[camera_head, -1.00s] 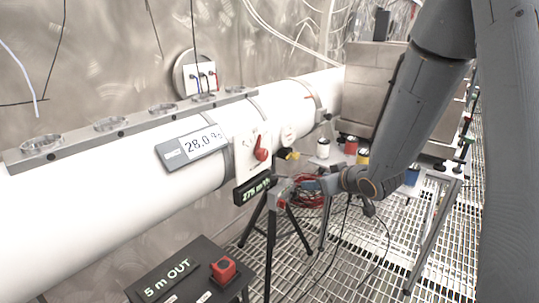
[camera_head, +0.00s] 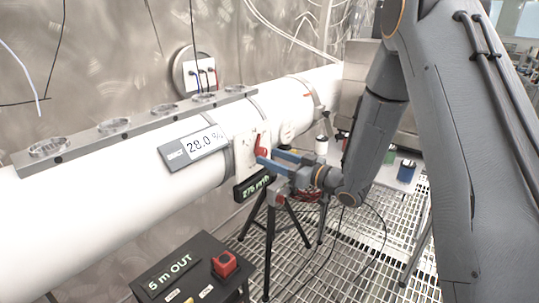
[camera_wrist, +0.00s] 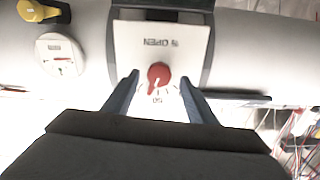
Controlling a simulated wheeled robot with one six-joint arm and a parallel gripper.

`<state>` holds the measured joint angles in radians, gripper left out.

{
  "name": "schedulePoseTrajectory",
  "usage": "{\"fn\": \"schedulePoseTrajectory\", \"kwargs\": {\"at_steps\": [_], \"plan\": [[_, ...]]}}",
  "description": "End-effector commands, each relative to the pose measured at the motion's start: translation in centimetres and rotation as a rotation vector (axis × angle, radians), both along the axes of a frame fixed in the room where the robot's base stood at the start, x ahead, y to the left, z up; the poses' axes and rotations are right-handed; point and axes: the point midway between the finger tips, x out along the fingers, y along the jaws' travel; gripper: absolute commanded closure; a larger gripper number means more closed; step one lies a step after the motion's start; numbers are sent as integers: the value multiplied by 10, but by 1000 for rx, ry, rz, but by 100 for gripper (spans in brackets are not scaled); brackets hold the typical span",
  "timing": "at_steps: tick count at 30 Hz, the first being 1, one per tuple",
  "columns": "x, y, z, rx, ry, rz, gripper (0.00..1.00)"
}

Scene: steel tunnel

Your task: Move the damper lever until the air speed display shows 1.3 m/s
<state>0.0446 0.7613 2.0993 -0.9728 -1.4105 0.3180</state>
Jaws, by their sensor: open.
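The damper lever is a red knob (camera_head: 262,151) on a white plate (camera_head: 243,150) fixed to the white duct. In the wrist view the red lever (camera_wrist: 158,77) sits on the plate marked "% OPEN" (camera_wrist: 160,43), upside down, with scale marks near its tip. My gripper (camera_head: 271,156) is open at the plate. In the wrist view its two fingers (camera_wrist: 159,82) stand on either side of the lever, with gaps between; contact does not show. The air speed display (camera_head: 252,188) hangs below the plate with green digits, seemingly about 2.76 m/s, small and blurred.
A black box (camera_head: 190,270) marked "5 m OUT" with a red button (camera_head: 224,264) stands front left. A black tripod (camera_head: 268,235) stands under the duct. Jars, including a blue one (camera_head: 406,171), stand behind my arm.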

Motion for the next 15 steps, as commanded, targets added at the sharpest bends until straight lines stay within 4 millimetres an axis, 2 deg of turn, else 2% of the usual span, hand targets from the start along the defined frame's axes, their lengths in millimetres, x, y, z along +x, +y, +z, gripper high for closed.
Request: {"fn": "schedulePoseTrajectory", "kwargs": {"at_steps": [6,15], "plan": [[11,15,0,-1,1,0,48],[13,17,0,-1,1,-1,48]]}}
